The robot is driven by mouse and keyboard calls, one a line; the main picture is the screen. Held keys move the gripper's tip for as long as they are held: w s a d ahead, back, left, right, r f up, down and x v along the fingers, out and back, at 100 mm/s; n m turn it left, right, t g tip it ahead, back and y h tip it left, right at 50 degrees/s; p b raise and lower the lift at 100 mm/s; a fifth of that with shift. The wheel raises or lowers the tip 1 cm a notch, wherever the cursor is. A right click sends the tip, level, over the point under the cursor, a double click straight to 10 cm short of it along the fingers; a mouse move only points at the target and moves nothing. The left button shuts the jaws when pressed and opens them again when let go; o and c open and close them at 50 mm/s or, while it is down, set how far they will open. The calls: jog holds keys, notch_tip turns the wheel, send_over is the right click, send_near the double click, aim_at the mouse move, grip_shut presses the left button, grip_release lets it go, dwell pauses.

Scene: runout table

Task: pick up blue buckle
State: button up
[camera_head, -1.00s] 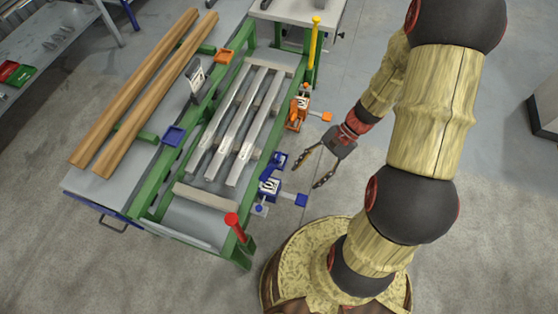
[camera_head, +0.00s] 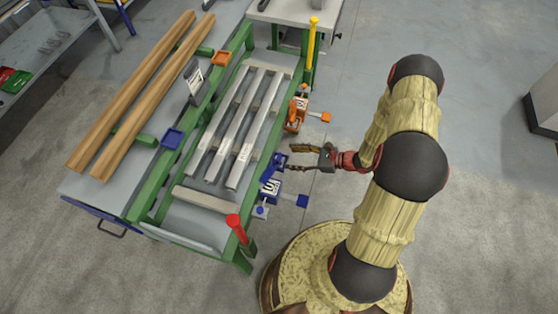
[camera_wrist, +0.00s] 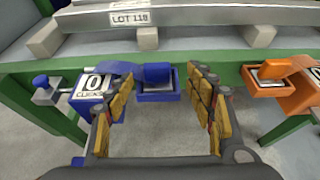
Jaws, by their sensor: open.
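The blue buckle (camera_head: 271,187) sits at the right edge of the green-framed table, near its front end. In the wrist view the blue buckle (camera_wrist: 155,82) shows a blue block and bracket against the green rail, with a white "0 CLICKS" label to the left. My gripper (camera_head: 291,158) is open and empty, level in the head view with the buckle's upper part and pointing at the table. In the wrist view the buckle's blue block appears between the spread fingers of my gripper (camera_wrist: 160,84), beyond the tips. The left finger hides part of the buckle.
An orange buckle (camera_head: 296,112) is on the same rail, just farther along; it shows right of the fingers in the wrist view (camera_wrist: 285,85). Pale metal bars (camera_head: 240,120) lie on the table. A red-topped post (camera_head: 236,226) stands at the near corner.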

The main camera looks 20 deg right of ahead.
aim_at(280, 157)
jog(key=x, duration=0.2)
jog(key=b+x, duration=0.1)
jog(key=x, duration=0.2)
jog(key=shift+s+a+b, duration=0.15)
jog(key=shift+a+b, duration=0.15)
jog(key=shift+a, duration=0.05)
jog(key=shift+w+a+f, duration=0.15)
jog(key=shift+w+a, duration=0.25)
jog(key=shift+c, duration=1)
jog(key=c, duration=1.1)
jog(key=shift+c, duration=0.4)
